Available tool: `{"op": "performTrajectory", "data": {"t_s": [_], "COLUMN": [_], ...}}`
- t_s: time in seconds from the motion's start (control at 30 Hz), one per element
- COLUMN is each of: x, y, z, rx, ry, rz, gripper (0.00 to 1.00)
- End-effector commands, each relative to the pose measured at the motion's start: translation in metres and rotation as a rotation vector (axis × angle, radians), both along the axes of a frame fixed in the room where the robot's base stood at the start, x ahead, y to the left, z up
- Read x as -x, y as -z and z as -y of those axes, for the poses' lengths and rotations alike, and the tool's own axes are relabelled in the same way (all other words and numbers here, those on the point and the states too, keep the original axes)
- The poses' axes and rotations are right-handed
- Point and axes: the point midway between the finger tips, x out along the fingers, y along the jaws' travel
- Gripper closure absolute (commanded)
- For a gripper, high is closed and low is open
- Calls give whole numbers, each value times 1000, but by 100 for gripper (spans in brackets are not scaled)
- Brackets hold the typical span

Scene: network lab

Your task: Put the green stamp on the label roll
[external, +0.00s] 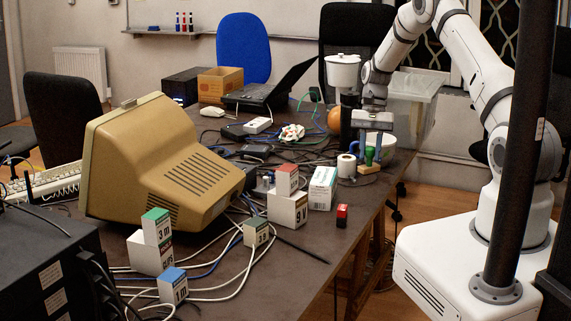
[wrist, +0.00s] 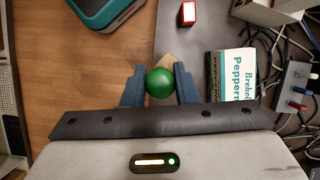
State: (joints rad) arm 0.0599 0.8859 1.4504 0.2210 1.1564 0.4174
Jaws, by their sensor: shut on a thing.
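The green stamp (external: 369,156) stands upright between the blue fingers of my gripper (external: 371,152) near the table's right edge. In the wrist view its round green knob (wrist: 160,83) sits between the two fingertips, and my gripper (wrist: 159,85) is shut on it. A tan wooden piece (wrist: 171,61) shows just beyond the knob; the same tan colour (external: 368,169) shows under the stamp in the external view. I cannot tell whether it touches the table. The white label roll (external: 346,166) stands on the table just left of the stamp. I cannot make the roll out in the wrist view.
A Peppermint tea box (wrist: 232,74) lies close by, also seen in the external view (external: 322,188). A red stamp (external: 342,215) stands near the front edge. A white bowl (external: 386,148) and a coffee grinder (external: 344,72) are behind.

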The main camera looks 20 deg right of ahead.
Motion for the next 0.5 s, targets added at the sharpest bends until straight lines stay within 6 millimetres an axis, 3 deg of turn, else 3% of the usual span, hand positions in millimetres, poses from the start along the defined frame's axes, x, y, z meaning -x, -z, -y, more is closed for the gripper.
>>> {"op": "performTrajectory", "data": {"t_s": [0.2, 0.5], "x": [-69, -147], "y": [3, -7], "z": [19, 34], "rx": [-2, -1], "ry": [537, 1158], "rz": [2, 2], "gripper": [97, 97]}}
